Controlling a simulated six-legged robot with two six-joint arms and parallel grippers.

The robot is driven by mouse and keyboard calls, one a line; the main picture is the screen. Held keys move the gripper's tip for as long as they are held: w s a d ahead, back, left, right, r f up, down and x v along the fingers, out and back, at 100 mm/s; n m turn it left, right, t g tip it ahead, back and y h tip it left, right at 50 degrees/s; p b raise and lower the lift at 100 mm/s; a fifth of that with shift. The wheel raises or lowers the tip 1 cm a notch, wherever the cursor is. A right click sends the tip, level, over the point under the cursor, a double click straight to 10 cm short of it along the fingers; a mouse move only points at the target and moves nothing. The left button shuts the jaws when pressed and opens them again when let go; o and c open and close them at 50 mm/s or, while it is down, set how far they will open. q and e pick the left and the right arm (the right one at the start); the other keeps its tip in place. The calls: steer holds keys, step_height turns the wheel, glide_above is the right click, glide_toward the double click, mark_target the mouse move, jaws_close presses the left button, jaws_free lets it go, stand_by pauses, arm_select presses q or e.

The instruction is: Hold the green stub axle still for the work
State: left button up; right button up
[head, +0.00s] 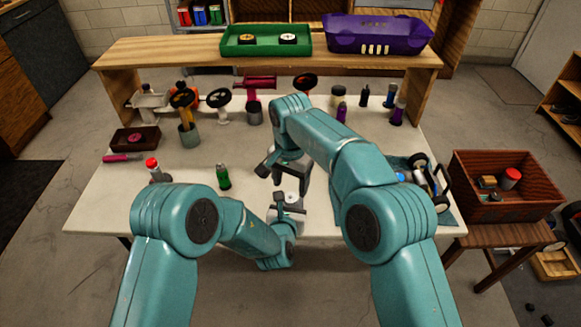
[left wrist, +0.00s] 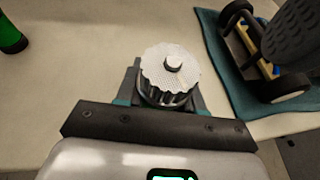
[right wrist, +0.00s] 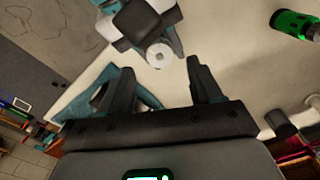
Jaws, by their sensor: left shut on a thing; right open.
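My left gripper (head: 290,212) is low over the front of the white table. In the left wrist view its jaws (left wrist: 166,88) are shut on a grey metal part (left wrist: 170,72) with a scalloped, knurled disc and a small central stub. The same part shows pale and round in the right wrist view (right wrist: 160,55).
A green bottle (head: 223,176) and a red-capped bottle (head: 154,170) stand to the left. An RC car (head: 428,178) lies on a teal mat (head: 450,216) at right. A red crate (head: 505,208) stands beyond it. Wheel stands and bottles line the back, below a wooden shelf (head: 200,50).

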mark_target(291, 197)
step_height(291, 197, up, 8)
steer(key=shift+f, duration=0.2)
steer(key=shift+c, duration=1.3)
step_height(291, 197, down, 12)
steer(key=n, duration=0.6)
steer(key=shift+s, duration=0.15)
steer(key=c, duration=0.8)
